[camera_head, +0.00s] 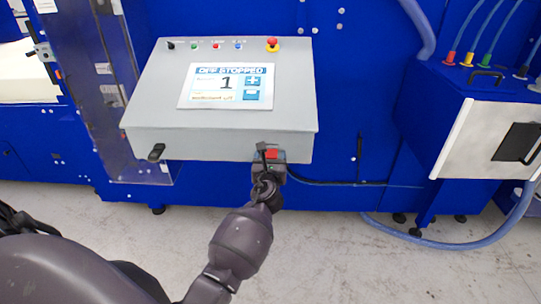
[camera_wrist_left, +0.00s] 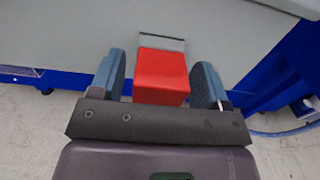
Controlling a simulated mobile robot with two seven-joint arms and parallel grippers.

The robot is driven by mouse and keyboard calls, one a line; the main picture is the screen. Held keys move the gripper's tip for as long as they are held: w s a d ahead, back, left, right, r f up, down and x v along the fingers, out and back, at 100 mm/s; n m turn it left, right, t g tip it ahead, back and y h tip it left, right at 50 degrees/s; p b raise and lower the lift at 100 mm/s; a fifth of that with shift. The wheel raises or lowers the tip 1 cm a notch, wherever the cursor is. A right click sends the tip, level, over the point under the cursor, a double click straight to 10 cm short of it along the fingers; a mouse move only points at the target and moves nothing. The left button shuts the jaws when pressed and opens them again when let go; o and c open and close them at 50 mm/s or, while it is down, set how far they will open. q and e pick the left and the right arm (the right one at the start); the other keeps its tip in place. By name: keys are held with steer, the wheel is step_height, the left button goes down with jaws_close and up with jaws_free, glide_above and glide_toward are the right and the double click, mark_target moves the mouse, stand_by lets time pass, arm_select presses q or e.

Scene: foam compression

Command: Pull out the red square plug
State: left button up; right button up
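The red square plug (camera_wrist_left: 162,75) sits at a grey metal plate on the edge of the grey control box, seen in the left wrist view. In the head view a small part of the plug (camera_head: 271,154) shows at the box's lower front edge. My left gripper (camera_wrist_left: 160,80) is open, with one blue-grey finger on each side of the plug. A gap shows between the plug and each finger. In the head view my left gripper (camera_head: 269,163) is at the box's front edge and partly covers the plug. My right gripper is in neither view.
The grey control box (camera_head: 150,115) has a screen (camera_head: 227,86) reading "STOPPED", several buttons and a red knob (camera_head: 272,44). A black latch (camera_head: 156,152) is at its lower left. A white-fronted blue cabinet (camera_head: 480,135) with hoses stands at right. The floor in front is clear.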

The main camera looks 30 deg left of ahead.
arm_select(q)
steer(key=c, duration=1.1)
steer(key=shift+s+d, duration=0.15)
steer(key=shift+s+d, duration=0.2)
steer(key=shift+s, duration=0.35)
steer(key=shift+s+d, duration=0.1)
steer(key=shift+d, duration=0.05)
steer(key=shift+p+v, duration=0.7)
steer(key=shift+v, duration=1.35)
